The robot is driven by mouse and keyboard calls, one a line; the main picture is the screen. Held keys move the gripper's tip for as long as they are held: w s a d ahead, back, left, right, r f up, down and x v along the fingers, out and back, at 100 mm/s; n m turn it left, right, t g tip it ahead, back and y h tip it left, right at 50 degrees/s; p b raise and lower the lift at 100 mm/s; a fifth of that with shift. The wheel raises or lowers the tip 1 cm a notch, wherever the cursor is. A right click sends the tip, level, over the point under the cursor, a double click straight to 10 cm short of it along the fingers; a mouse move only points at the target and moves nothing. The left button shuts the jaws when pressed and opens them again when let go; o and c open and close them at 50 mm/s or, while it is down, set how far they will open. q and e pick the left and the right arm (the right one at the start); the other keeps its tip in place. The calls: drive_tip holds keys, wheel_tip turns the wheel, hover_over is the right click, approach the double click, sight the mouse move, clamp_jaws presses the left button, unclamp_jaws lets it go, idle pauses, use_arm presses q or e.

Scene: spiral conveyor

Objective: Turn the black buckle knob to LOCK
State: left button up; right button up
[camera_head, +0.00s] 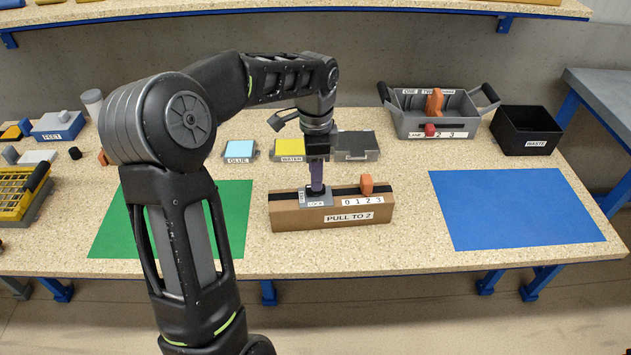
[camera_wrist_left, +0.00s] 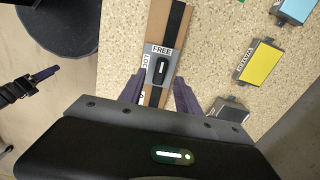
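The brown box (camera_head: 290,217) labelled PULL TO 2 stands on the bench, with a grey buckle plate (camera_head: 308,201) on its left part. In the left wrist view the black buckle knob (camera_wrist_left: 160,71) is elongated and lies lengthwise toward the FREE label (camera_wrist_left: 162,50). The LOCK label (camera_wrist_left: 146,62) is to its left. My left gripper (camera_head: 317,188) points straight down over the plate and hides the knob in the head view. Its two fingers (camera_wrist_left: 160,88) are apart, with a gap between them at the knob. My right gripper (camera_wrist_left: 32,84) shows small at the left wrist view's left edge, away from the box.
An orange slider (camera_head: 366,184) stands on the box's black strap by the 0–3 scale. Behind are GLUE (camera_head: 239,150) and WATER (camera_head: 290,149) blocks and a grey tray (camera_head: 436,117). A green mat (camera_head: 236,215) and a blue mat (camera_head: 515,208) lie clear at the sides.

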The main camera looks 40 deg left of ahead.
use_arm(q)
drive_tip(key=shift+f, duration=1.75)
drive_tip(key=shift+c, duration=0.2)
clamp_jaws()
